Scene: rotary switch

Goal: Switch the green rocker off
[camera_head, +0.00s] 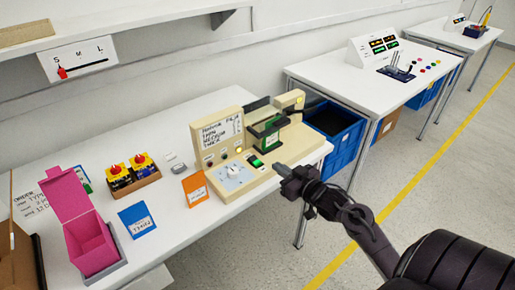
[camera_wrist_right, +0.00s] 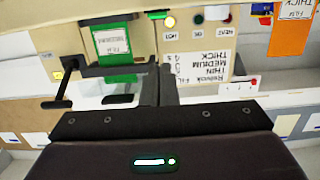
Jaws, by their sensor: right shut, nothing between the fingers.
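The green rocker (camera_head: 256,161) sits in a black frame on the low front part of the beige laminating machine (camera_head: 285,155). Its upper face looks bright green; its exact tilt is too small to tell. My right gripper (camera_head: 281,170) is shut and empty, just to the right of the rocker and apart from it, near the table's front right edge. In the right wrist view its fingers (camera_wrist_right: 158,88) meet in front of the machine, whose lettering appears upside down. My left gripper is not in view.
A white dial panel (camera_head: 233,174) lies left of the rocker, with a lit yellow lamp (camera_head: 238,150) behind it. An orange card (camera_head: 195,188), a blue card (camera_head: 137,220) and a pink box (camera_head: 88,240) stand further left. A blue bin (camera_head: 335,128) is behind right.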

